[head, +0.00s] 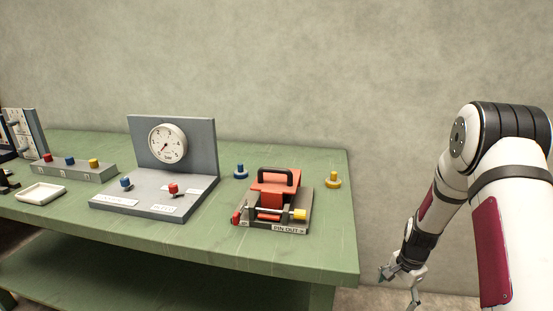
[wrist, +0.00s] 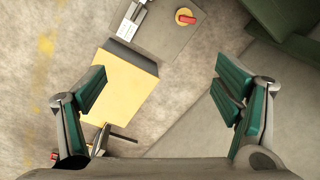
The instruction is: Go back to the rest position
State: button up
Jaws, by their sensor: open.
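My gripper (head: 400,287) hangs in the air past the right end of the green workbench, at the lower right of the head view. In the wrist view its two green-padded fingers (wrist: 160,92) stand wide apart with nothing held between them. A blue flanged spool (head: 240,172) stands upright on the bench behind the orange clamp fixture. A yellow flanged spool (head: 333,180) stands upright near the bench's right edge. The gripper is apart from both spools, to their right and lower in the picture.
The green workbench (head: 240,258) bears the orange clamp fixture (head: 272,190), a gauge panel (head: 142,138), a grey block with coloured knobs (head: 75,171) and a white tray (head: 41,193). The bench's right edge lies left of my arm. A bare wall (head: 300,65) stands behind.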

jog(key=s+a+r+n, duration=0.2)
jog(key=s+a+r, duration=0.2)
jog(key=r, duration=0.5)
jog(key=s+a+r+n, duration=0.2)
jog(key=s+a+r, duration=0.1)
jog(key=r, duration=0.6)
jog(key=s+a+r+n, duration=0.3)
jog(key=s+a+r, duration=0.1)
jog(key=r, duration=0.5)
jog(key=s+a+r+n, duration=0.2)
jog(key=s+r, duration=0.1)
jog(key=s, duration=0.6)
jog(key=s+a+r+n, duration=0.2)
jog(key=s+r+n, duration=0.1)
jog(key=s, duration=0.5)
jog(key=s+a+r+n, duration=0.2)
jog(key=s+a+r, duration=0.1)
jog(key=s, duration=0.6)
notch_tip(320, 180, up, 16)
jog(key=t+p, duration=0.3)
jog(key=p, duration=1.1)
jog(key=shift+d+p, duration=0.3)
jog(key=shift+p, duration=0.1)
jog(key=shift+w+f, duration=0.1)
jog(key=shift+w, duration=0.05)
